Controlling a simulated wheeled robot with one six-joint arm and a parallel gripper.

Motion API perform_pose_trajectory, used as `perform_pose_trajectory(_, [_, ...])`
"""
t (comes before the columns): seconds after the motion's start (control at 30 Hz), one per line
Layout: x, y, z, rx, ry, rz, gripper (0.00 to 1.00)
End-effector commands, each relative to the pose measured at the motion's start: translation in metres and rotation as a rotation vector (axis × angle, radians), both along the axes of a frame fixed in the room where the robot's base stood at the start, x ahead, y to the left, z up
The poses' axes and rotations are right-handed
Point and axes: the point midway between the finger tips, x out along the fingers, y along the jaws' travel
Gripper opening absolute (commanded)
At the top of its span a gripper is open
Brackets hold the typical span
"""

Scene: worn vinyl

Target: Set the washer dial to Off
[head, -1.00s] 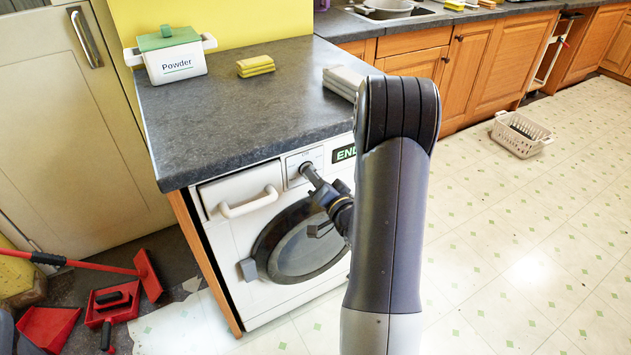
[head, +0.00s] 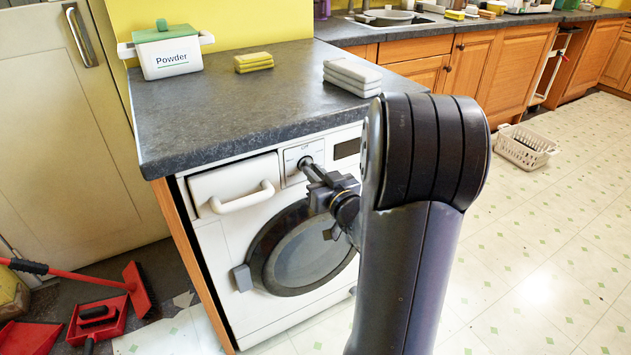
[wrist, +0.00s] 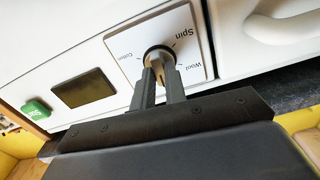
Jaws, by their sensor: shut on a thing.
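The washer (head: 215,245) stands under the grey counter with its round door closed. Its dial (wrist: 158,55) is a dark-rimmed knob on a white square panel, with Spin, Wool and Cotton readable in the wrist view. In the head view, small print above the dial (head: 304,161) looks like Off. My gripper (wrist: 161,74) is shut on the dial knob, with a finger on each side of it. The fingers hide part of the knob and the lower panel, so I cannot tell where the dial points. The display (head: 346,148) is dark; it also shows in the wrist view (wrist: 84,88).
A green button (wrist: 36,109) is beside the display. The drawer handle (head: 243,199) is left of the dial in the head view. A powder box (head: 170,58), yellow sponges (head: 253,62) and folded cloths (head: 352,76) are on the counter. A red dustpan (head: 97,320) lies at lower left.

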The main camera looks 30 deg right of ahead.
Motion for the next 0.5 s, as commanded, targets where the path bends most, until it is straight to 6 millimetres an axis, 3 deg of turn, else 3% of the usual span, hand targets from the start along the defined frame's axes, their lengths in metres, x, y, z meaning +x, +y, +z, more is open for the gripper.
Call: perform_pose_trajectory(0.5, [0.0000, 0.0000, 0.0001, -0.082, -0.002, 0.000, 0.00])
